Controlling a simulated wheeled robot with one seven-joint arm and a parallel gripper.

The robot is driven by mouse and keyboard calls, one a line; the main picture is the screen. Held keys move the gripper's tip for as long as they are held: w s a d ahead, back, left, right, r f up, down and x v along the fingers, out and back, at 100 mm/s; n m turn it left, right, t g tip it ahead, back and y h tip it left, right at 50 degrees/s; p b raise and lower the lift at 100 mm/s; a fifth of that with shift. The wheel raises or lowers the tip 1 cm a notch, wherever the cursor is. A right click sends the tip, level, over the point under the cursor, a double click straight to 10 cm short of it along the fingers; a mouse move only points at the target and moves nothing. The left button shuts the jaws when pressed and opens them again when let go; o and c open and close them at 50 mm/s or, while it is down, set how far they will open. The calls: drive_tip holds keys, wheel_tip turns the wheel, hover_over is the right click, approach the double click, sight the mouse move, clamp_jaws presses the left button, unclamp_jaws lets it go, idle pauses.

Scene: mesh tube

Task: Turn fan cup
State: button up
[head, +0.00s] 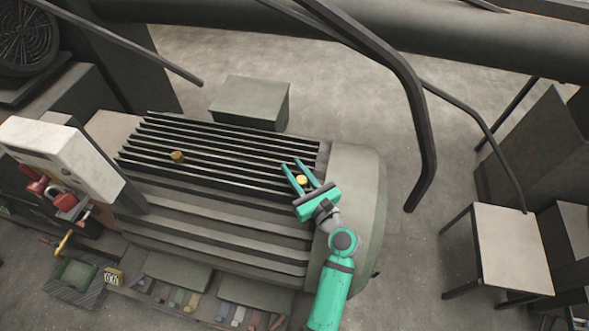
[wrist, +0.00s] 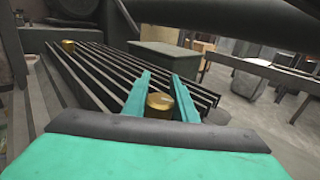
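Two small brass-coloured cups sit on the dark ribbed housing (head: 225,222). The near cup (head: 301,180) is at the right end of the ribs, and it also shows in the wrist view (wrist: 160,103). The far cup (head: 177,156) is toward the left end and shows at the upper left of the wrist view (wrist: 68,46). My teal gripper (head: 298,174) is open, with one finger on each side of the near cup. In the wrist view the cup is between the fingers (wrist: 160,98), with a gap to the left finger; contact on the right cannot be told.
A white box with red parts (head: 62,155) stands left of the housing. A green-grey box (head: 250,102) lies behind it. A dark bent rail (head: 405,90) hangs at the right. A pale-topped stool (head: 498,250) stands on the right floor.

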sight(304, 176)
drive_tip(key=c, duration=0.4)
drive_tip(key=shift+h, duration=0.3)
drive_tip(key=shift+w+d+f+m+t+h, duration=0.1)
drive_tip(key=shift+d+m+t+h, duration=0.15)
drive_tip(key=shift+m+t+h, duration=0.5)
drive_tip(key=shift+w+d+m+t+h, duration=0.1)
drive_tip(key=shift+d+m+t+h, duration=0.2)
drive_tip(key=shift+m+h, duration=0.75)
drive_tip(key=shift+d+m+t+h, duration=0.25)
drive_tip(key=shift+m+h, duration=0.25)
drive_tip(key=shift+h, duration=0.8)
drive_tip(key=shift+d+m+h, duration=0.2)
drive_tip(key=shift+m+h, duration=0.4)
drive_tip(key=shift+h, duration=0.35)
drive_tip(key=shift+d+m+h, duration=0.15)
drive_tip(key=shift+m+h, duration=0.45)
drive_tip(key=shift+h, duration=0.35)
drive_tip(key=shift+s+d+m+g+h, duration=0.1)
drive_tip(key=shift+d+m+g+h, duration=0.1)
drive_tip(key=shift+m+h, duration=0.65)
drive_tip(key=shift+w+d+m+g+h, duration=0.15)
drive_tip(key=shift+m+h, duration=0.35)
drive_tip(key=shift+h, duration=0.65)
drive_tip(key=shift+s+d+m+g+h, duration=0.15)
drive_tip(key=shift+m+g+h, duration=0.1)
drive_tip(key=shift+m+h, duration=0.6)
drive_tip(key=shift+h, duration=0.35)
